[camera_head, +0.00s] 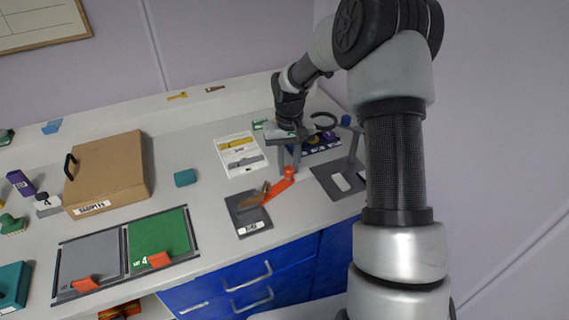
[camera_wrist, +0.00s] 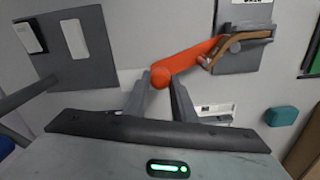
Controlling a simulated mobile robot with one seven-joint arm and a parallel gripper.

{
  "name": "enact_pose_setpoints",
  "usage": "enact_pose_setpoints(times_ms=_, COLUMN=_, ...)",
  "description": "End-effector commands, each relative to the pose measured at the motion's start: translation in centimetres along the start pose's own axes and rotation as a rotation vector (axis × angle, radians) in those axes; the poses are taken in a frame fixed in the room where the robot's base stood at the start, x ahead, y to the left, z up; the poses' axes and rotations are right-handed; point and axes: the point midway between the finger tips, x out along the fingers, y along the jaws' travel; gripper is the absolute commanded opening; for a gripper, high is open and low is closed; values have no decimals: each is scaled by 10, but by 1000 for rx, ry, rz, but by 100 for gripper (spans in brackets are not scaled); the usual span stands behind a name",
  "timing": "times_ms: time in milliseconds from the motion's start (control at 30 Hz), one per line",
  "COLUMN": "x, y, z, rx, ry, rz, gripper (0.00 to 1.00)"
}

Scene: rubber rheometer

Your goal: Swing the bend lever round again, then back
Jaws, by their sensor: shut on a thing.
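The bend lever (camera_head: 280,186) is an orange-red bar with a round knob at its end. It sits on a dark grey plate (camera_head: 247,220) with a white label near the bench's front edge. In the wrist view the lever (camera_wrist: 190,60) slants from the plate down to the knob. My gripper (camera_head: 288,168) is shut on the knob, with one finger on each side in the wrist view (camera_wrist: 160,90). A bent brown strip (camera_wrist: 238,44) lies across the plate beside the lever's far end. It also shows in the head view (camera_head: 253,199).
A second dark grey plate (camera_head: 324,175) with a white patch stands right of the lever. Grey and green panels (camera_head: 160,230) are front left. Bare bench surrounds the lever's plate.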

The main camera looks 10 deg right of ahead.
Motion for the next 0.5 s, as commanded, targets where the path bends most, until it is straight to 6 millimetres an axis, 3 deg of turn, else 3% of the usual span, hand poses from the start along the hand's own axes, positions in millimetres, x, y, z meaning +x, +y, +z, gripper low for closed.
enact_pose_setpoints(times_ms=500, x=-1, y=14, z=28, rx=260, ry=3, rz=0, gripper=0)
